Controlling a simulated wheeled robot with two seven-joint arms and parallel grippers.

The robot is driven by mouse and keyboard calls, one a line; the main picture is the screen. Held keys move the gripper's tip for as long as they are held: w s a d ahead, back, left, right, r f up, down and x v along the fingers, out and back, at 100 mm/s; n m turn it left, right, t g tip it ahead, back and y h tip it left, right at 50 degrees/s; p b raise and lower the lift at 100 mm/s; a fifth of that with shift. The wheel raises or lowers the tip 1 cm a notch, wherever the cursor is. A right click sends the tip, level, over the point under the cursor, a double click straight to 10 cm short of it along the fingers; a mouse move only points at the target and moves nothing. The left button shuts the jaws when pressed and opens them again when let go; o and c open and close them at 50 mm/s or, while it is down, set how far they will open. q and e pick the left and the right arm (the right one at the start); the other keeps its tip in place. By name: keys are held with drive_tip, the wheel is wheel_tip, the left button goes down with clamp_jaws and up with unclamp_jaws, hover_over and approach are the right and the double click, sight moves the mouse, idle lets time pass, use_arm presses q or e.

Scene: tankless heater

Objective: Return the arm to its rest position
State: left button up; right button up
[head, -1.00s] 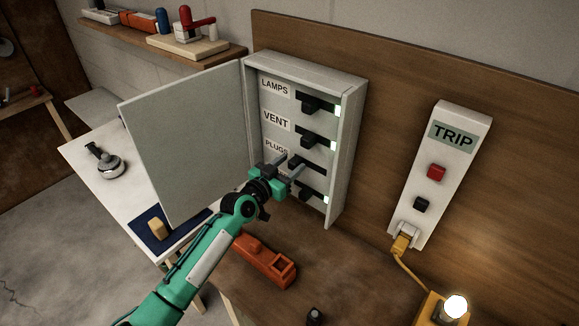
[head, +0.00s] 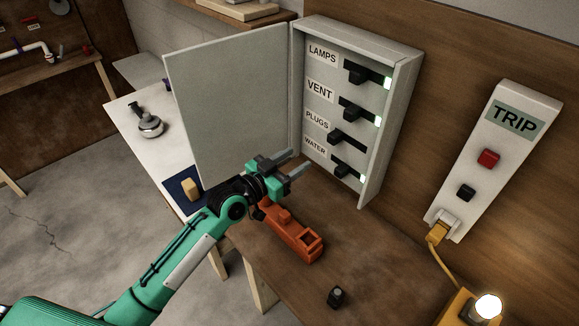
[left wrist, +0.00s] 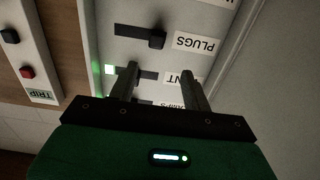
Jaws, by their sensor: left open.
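My left gripper (head: 300,163) is open and empty, in front of the lower left side of the grey breaker box (head: 408,75). Its fingertips look apart from the switches. The box door (head: 230,100) hangs open to the left. The black switches are labelled LAMPS (head: 362,73), VENT (head: 357,112), PLUGS (head: 345,139) and WATER (head: 347,169). Green lights show beside LAMPS, VENT and WATER; none shows beside PLUGS. In the left wrist view the panel is upside down, with the PLUGS switch (left wrist: 157,38) beyond both spread fingers (left wrist: 158,85). My right gripper is not in view.
An orange tool-like object (head: 293,235) and a small black piece (head: 336,297) lie on the wooden bench below. A TRIP panel (head: 505,140) with red and black buttons is at right, near a lit lamp (head: 488,306). A white table (head: 140,165) stands left.

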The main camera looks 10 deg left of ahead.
use_arm(q)
drive_tip(key=shift+s+a, duration=0.3)
drive_tip(key=shift+s, duration=0.1)
